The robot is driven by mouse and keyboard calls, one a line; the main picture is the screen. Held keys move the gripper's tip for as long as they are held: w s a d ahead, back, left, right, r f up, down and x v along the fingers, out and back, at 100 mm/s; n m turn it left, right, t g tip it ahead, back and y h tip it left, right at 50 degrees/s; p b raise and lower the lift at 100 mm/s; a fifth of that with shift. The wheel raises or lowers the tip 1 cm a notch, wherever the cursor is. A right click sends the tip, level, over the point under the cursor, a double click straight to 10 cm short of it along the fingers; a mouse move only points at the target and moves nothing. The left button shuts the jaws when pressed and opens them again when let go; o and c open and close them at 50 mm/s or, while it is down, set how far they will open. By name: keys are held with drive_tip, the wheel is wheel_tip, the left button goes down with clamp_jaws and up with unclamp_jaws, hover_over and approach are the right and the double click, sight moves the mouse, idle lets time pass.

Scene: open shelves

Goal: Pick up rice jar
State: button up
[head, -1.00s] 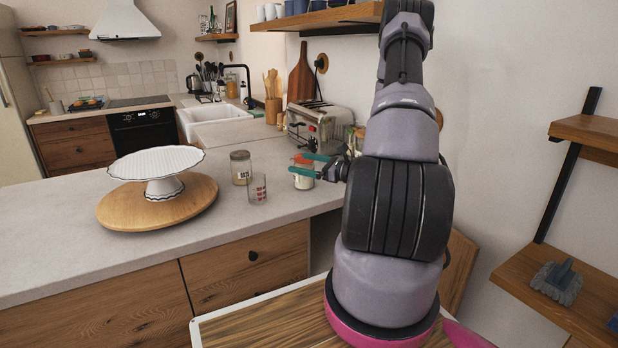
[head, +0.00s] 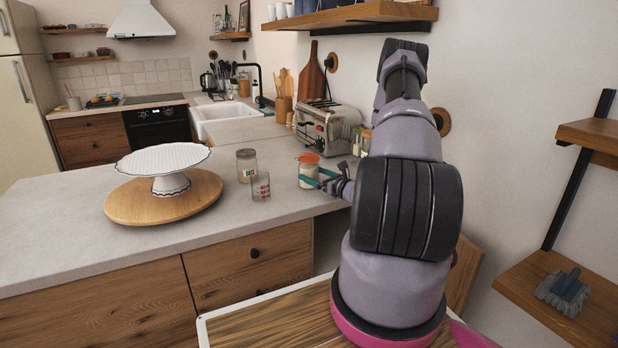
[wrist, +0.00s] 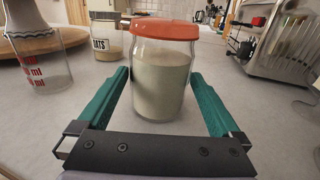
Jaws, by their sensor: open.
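The rice jar (head: 308,170) is a clear jar of white contents with an orange-red lid, standing upright on the grey counter. In the wrist view the jar (wrist: 162,85) is in the middle, between the two green fingers of my gripper (wrist: 163,100). The fingers are open, one on each side, with a small gap showing beside the jar. In the head view my gripper (head: 318,178) is at the jar from the right, low near the counter. Any label on the jar is not visible.
An oats jar (head: 246,165) and a measuring glass (head: 261,187) stand left of the rice jar. A white cake stand (head: 163,161) on a round wooden board (head: 128,205) is further left. A toaster (head: 328,127) stands behind. The counter (head: 70,240) is clear at the front left.

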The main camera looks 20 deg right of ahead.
drive_tip(key=shift+x, duration=1.5)
clamp_jaws()
